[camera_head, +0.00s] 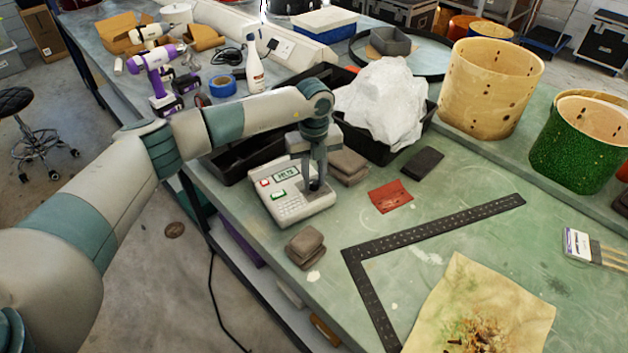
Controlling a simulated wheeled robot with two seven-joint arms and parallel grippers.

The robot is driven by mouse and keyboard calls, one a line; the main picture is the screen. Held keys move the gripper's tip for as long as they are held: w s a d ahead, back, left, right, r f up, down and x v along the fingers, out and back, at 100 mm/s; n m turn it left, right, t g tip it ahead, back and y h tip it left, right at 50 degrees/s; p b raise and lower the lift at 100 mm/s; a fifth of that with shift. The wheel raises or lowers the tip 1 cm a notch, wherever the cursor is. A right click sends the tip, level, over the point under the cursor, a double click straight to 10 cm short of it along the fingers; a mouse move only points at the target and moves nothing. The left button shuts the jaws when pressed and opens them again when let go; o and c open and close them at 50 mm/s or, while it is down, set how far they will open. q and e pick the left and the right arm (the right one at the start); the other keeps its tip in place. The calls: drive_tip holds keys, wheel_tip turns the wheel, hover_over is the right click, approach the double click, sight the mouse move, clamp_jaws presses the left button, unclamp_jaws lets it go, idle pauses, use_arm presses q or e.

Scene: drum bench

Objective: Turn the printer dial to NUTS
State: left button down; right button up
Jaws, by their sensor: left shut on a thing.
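The label printer (290,203) is a pale box with a small display (286,175), red and green buttons and a keypad, on the green bench left of the picture's middle. The lettering on the display is too small to read surely. My left gripper (315,181) points down onto the right side of the printer's top. It is shut on the dark dial there, which its fingers mostly hide. I cannot see which mark the dial points to. My right gripper is not in view.
Grey sanding blocks (305,246) lie in front of the printer. A black tray holding a white cloth (382,100) stands behind it. A black metal square (440,226), a red cloth (390,196) and drum shells (490,88) are to the right.

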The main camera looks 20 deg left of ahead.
use_arm(q)
drive_tip(key=n+b, duration=0.1)
drive_tip(key=n, duration=0.4)
drive_tip(key=shift+n, duration=0.4)
drive_tip(key=c, duration=1.5)
unclamp_jaws()
drive_tip(key=shift+r, duration=0.1)
